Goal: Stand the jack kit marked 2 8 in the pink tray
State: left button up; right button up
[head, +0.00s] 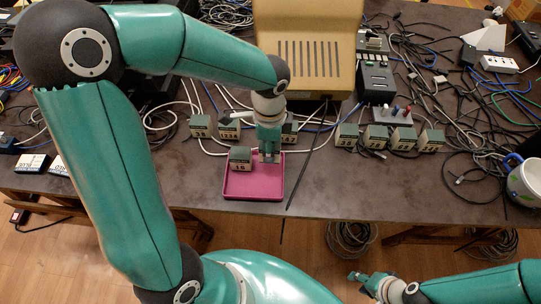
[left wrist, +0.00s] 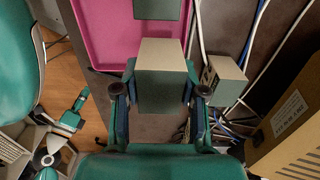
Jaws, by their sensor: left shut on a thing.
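The pink tray (head: 240,186) lies at the table's front edge; it also shows at upper left in the left wrist view (left wrist: 98,25). One green and beige jack kit (head: 241,158) stands in the tray's back left part; its marking is too small to read surely. My left gripper (head: 269,155) points down over the tray's back right edge. It is shut on another jack kit (left wrist: 165,72), seen between its fingers in the left wrist view. The held kit's marking is hidden, and I cannot tell whether it touches the tray. My right gripper (head: 362,277) is low in front of the table.
Several similar kits stand in a row behind the tray, at left (head: 200,126) and at right (head: 375,137); one kit (left wrist: 225,80) is close beside the held one. A beige slotted case (head: 308,60) stands behind. Cables cover much table; a mug (head: 522,182) is far right.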

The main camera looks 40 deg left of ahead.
pick_arm(q)
jog(key=shift+f+b, duration=0.3)
jog(key=shift+f, duration=1.85)
jog(key=o, duration=1.2)
jog(key=shift+f, duration=0.1)
jog(key=shift+r, duration=0.2)
notch_tip(320, 180, up, 12)
jog(key=shift+f+p, duration=0.1)
jog(key=shift+p, duration=0.65)
